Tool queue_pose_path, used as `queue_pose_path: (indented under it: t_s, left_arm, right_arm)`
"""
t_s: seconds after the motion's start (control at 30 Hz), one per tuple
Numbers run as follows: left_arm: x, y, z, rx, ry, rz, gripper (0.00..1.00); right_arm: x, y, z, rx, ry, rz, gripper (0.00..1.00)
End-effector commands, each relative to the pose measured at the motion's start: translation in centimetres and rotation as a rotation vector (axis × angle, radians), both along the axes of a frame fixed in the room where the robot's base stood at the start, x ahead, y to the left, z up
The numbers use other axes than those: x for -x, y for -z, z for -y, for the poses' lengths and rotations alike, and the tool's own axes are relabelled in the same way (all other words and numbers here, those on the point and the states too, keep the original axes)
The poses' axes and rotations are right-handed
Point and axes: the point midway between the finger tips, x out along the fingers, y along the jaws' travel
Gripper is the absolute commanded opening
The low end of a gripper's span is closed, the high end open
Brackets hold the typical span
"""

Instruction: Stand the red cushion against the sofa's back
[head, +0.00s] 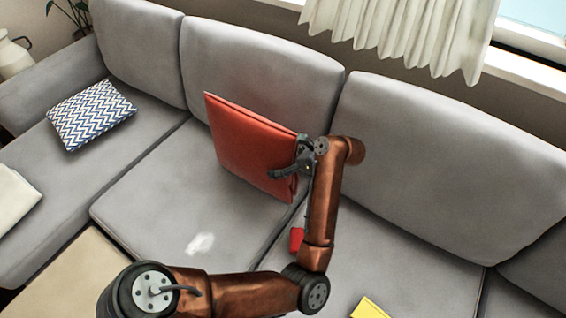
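The red cushion (245,145) stands on edge on the middle seat of the grey sofa, in front of the sofa's back (262,65). It is tilted, and its right side comes out towards me. I cannot tell whether it touches the back. My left gripper (290,165) is at the cushion's right edge. One dark finger lies across the front face and the other side is partly hidden, but the gripper looks shut on that edge. My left arm comes in from the lower left. My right gripper is not in view.
A blue-and-white zigzag cushion (91,114) lies on the left seat. A small red object (297,240) and a yellow one (368,309) lie on the right seat. A whitish patch (200,243) marks the middle seat. A curtain (405,30) hangs behind the sofa.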

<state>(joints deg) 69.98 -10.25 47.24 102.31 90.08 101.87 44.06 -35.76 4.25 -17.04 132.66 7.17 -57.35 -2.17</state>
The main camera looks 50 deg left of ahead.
Motion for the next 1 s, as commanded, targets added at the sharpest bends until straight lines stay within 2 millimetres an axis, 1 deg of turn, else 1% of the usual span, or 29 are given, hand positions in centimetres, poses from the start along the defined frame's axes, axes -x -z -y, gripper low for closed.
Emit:
queue_pose_path:
  t_s: [0.23,0.37,0.47,0.8,1.0]
  left_arm:
    - [0.0,0.2,0.1,0.004,0.0,-0.002,0.81]
    - [-0.2,-0.2,0.5,0.003,0.002,0.0,0.81]
    - [-0.6,-1.1,1.3,0.003,0.003,0.001,0.81]
    - [-2.6,-5.8,6.0,0.002,0.003,0.001,0.81]
    - [-3.3,-7.5,7.8,0.002,0.001,-0.001,0.81]
  right_arm:
    - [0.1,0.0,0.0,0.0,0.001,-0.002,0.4]
    - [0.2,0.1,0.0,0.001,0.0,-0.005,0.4]
    - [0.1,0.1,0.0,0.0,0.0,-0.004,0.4]
    - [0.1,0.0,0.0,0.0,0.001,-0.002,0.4]
    - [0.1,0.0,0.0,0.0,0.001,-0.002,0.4]
